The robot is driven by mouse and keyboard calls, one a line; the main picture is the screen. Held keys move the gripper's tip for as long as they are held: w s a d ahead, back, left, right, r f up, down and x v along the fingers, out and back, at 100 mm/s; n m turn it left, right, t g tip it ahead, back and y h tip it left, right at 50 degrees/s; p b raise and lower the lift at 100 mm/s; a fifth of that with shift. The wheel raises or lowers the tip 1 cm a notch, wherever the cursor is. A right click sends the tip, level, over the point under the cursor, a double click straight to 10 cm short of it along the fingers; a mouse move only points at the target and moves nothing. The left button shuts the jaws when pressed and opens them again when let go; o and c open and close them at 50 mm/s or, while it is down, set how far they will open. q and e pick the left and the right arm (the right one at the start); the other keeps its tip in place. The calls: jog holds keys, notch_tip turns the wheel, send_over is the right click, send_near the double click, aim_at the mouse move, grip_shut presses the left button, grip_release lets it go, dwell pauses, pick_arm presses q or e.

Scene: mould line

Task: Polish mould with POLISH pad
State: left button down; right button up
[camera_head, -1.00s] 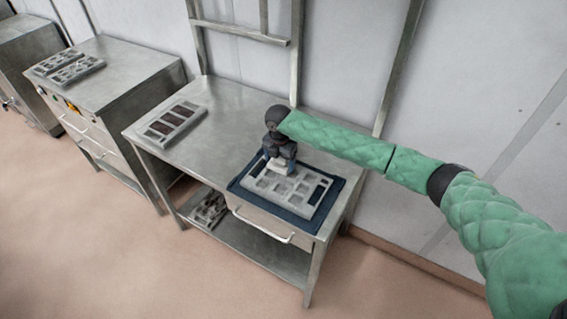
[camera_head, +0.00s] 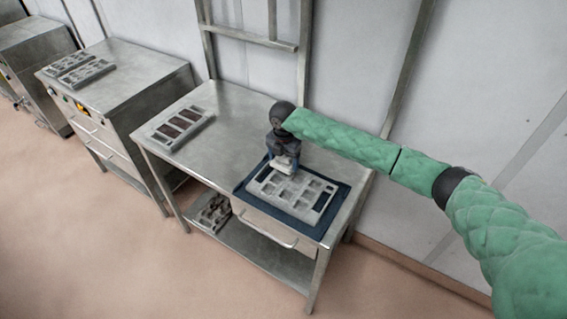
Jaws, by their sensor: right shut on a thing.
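A grey mould (camera_head: 292,190) with several rectangular cavities lies on a dark blue mat (camera_head: 243,192) at the right end of the steel table. My right gripper (camera_head: 285,162) points down over the mould's far left part and is shut on a pale pad (camera_head: 284,167). The pad is at or just above the mould's surface; I cannot tell whether it touches. The gripper and pad hide a little of the mould's far edge. No lettering on the pad is readable. My left gripper does not show.
Another mould with dark brown cavities (camera_head: 181,127) lies on the steel table (camera_head: 222,137) at left. More trays or moulds (camera_head: 216,213) lie on its lower shelf. A steel cabinet (camera_head: 125,85) with two grey moulds on top (camera_head: 87,73) stands further left. The table's middle is clear.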

jog(key=shift+r, duration=2.3)
